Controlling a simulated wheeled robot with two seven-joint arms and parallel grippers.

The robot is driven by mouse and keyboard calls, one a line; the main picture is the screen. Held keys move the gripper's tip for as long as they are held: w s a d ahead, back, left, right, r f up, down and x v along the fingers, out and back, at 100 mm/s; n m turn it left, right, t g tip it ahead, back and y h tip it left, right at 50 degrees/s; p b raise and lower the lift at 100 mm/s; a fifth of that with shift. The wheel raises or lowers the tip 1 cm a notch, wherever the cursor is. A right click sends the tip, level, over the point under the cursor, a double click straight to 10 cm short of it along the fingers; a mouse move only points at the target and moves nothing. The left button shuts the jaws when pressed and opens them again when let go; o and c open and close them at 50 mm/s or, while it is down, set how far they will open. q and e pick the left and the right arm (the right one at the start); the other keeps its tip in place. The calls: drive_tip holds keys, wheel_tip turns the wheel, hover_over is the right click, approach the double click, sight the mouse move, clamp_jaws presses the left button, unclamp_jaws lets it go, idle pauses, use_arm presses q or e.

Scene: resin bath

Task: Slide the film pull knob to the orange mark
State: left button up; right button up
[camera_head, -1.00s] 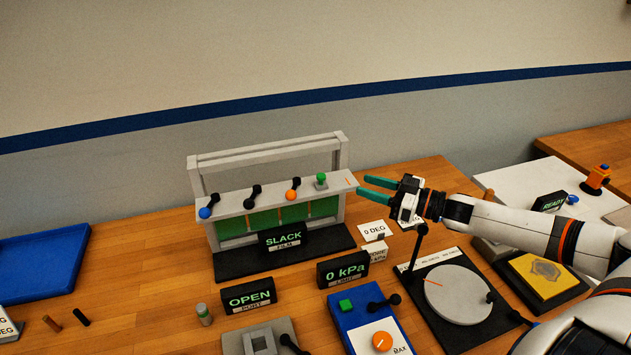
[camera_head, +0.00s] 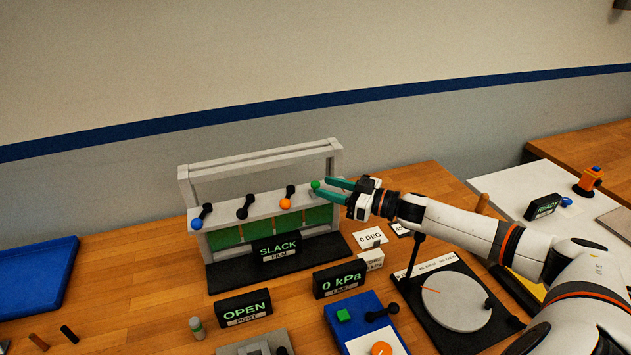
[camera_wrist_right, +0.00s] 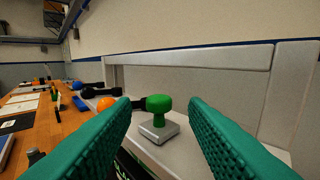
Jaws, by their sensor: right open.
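The film pull knob is a green knob (camera_head: 315,184) at the right end of the light rail (camera_head: 262,206) on the film frame. The right wrist view shows the green knob (camera_wrist_right: 159,104) standing on a small grey block (camera_wrist_right: 159,128). My right gripper (camera_head: 328,187) is open, its two teal fingers reaching in from the right at the knob. In the right wrist view the knob appears between the open fingers, near the left one; I cannot tell whether they touch. The orange mark is hidden behind the gripper. My left gripper is not in view.
Black levers with blue (camera_head: 196,224) and orange (camera_head: 285,204) balls sit left on the same rail. A SLACK sign (camera_head: 277,246) stands in front. A 0 kPa sign (camera_head: 339,279), blue box (camera_head: 336,317) and round dial plate (camera_head: 455,301) are nearer.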

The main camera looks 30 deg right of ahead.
sight(316, 182)
drive_tip(key=shift+p+x, duration=0.5)
drive_tip(key=shift+x, duration=1.7)
drive_tip(key=shift+s, duration=0.1)
clamp_jaws()
